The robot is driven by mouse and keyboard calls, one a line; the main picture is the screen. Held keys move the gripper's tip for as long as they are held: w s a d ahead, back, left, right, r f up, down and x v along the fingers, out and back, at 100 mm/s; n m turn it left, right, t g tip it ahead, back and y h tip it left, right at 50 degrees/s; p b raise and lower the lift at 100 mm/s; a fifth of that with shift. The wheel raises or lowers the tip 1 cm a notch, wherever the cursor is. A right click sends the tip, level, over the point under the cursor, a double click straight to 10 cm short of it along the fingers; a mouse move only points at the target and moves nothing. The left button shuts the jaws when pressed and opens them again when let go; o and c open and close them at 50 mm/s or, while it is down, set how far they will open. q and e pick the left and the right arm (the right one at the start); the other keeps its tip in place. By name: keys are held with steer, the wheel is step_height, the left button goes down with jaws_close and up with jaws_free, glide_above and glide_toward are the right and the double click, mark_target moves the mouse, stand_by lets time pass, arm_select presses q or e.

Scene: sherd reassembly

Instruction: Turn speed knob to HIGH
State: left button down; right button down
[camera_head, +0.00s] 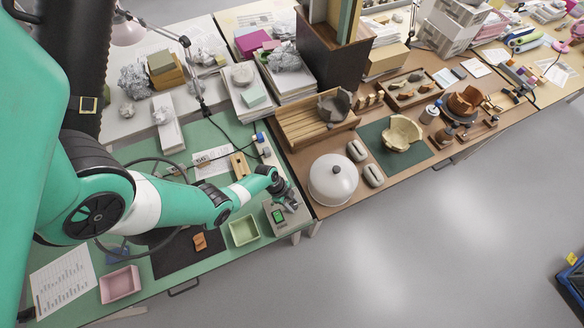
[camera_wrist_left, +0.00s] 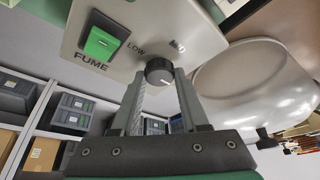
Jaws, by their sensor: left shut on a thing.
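The speed knob (camera_wrist_left: 159,71) is a dark round knob on the face of a light grey control box (camera_wrist_left: 140,22), seen in the left wrist view. The word LOW is printed beside it. My left gripper (camera_wrist_left: 160,86) is shut on the knob, one finger on each side. In the head view my left gripper (camera_head: 287,200) is at the control box (camera_head: 292,223), and hides the knob. My right gripper is in neither view.
A green switch (camera_wrist_left: 101,43) labelled FUME is beside the knob. A white dome (camera_head: 333,180) stands right of the box, and a green tray (camera_head: 244,231) stands left of it. The box is near the table's front edge; grey floor is open in front.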

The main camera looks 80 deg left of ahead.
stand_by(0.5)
arm_select(q)
steer(key=shift+c, duration=2.1)
jaws_free()
steer(key=shift+r, duration=0.1)
steer(key=p+v, duration=1.1)
steer(key=p, duration=0.1)
steer(key=shift+r, duration=0.2)
